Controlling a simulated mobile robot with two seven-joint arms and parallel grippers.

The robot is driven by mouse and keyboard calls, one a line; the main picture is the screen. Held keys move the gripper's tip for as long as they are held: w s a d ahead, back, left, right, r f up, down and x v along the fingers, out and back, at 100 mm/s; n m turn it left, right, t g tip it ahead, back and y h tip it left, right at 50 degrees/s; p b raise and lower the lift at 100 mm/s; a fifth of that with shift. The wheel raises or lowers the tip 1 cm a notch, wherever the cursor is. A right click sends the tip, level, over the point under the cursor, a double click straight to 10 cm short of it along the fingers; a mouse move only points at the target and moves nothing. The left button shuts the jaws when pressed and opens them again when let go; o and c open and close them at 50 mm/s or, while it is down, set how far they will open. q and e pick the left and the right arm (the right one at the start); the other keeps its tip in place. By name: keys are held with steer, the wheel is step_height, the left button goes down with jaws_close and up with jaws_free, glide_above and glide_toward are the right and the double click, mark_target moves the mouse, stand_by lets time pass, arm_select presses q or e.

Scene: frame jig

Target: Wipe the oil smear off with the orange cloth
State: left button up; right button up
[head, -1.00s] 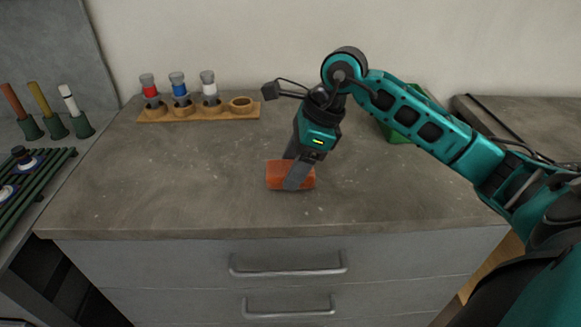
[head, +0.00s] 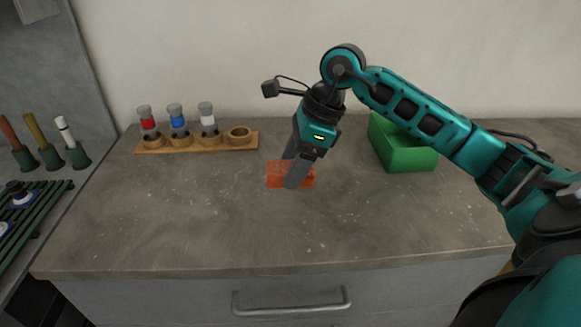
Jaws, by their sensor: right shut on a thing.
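The orange cloth (head: 276,173) is a small folded block near the middle of the grey worktop (head: 180,220). My right gripper (head: 292,180) points down and is shut on the cloth, its fingers covering part of it. I cannot tell whether the cloth touches the worktop. I cannot make out an oil smear on the visible surface; small pale specks show to the right and in front. My left gripper is not in view.
A wooden rack (head: 196,141) with red, blue and white-banded bottles and one empty hole stands at the back left. A green bin (head: 408,160) stands at the back right, behind my right arm. Coloured handles in green holders and a dark slatted rack (head: 35,215) stand at the left.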

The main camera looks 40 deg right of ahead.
steer(key=shift+r+p, duration=0.45)
steer(key=shift+r, duration=0.8)
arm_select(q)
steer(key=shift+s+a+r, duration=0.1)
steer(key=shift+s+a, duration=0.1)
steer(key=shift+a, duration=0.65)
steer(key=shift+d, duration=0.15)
arm_select(e)
steer(key=shift+f, duration=0.1)
